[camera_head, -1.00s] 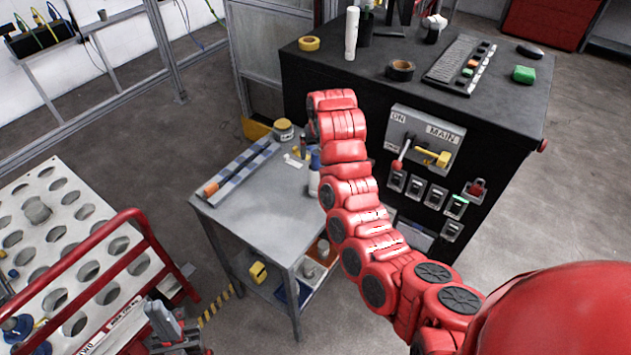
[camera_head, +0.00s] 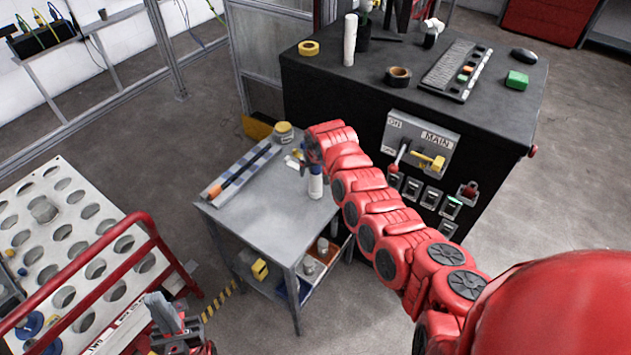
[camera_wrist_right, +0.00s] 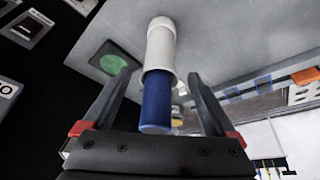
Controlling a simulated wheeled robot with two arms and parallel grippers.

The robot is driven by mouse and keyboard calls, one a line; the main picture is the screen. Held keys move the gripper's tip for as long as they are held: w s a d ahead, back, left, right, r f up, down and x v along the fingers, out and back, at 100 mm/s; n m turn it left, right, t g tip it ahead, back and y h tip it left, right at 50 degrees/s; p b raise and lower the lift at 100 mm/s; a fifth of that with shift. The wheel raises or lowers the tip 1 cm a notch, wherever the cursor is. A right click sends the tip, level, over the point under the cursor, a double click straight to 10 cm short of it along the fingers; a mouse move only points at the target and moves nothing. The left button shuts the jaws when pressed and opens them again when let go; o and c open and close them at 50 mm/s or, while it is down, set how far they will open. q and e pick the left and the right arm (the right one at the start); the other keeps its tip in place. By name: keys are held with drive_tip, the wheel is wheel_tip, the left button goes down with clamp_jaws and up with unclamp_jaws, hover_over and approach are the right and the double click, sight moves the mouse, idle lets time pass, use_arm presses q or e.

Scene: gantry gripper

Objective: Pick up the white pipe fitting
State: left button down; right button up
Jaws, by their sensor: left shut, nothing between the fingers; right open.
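Pale grey-white fittings (camera_head: 308,267) sit in bins on the cart's lower shelf; I cannot tell whether one is the white pipe fitting. My right gripper (camera_wrist_right: 160,80) is open in the right wrist view, with a white bottle with a blue top (camera_wrist_right: 160,48) in line between its fingers, not gripped. In the head view the bottle (camera_head: 315,185) stands on the cart top just below my right arm's end, and the right fingers are mostly hidden. My left gripper (camera_head: 168,318) is shut and empty at the bottom left, away from the cart.
The grey cart (camera_head: 265,225) carries a blue-and-grey strip with an orange-handled tool (camera_head: 238,172) and a yellow-lidded jar (camera_head: 284,132). A black cabinet (camera_head: 350,105) stands close behind. A red-railed rack with holes (camera_head: 100,275) is at the left.

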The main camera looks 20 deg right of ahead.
sight(315, 189)
drive_tip(key=shift+b+x, duration=0.35)
drive_tip(key=shift+x, duration=1.05)
drive_tip(key=shift+s, duration=0.1)
clamp_jaws()
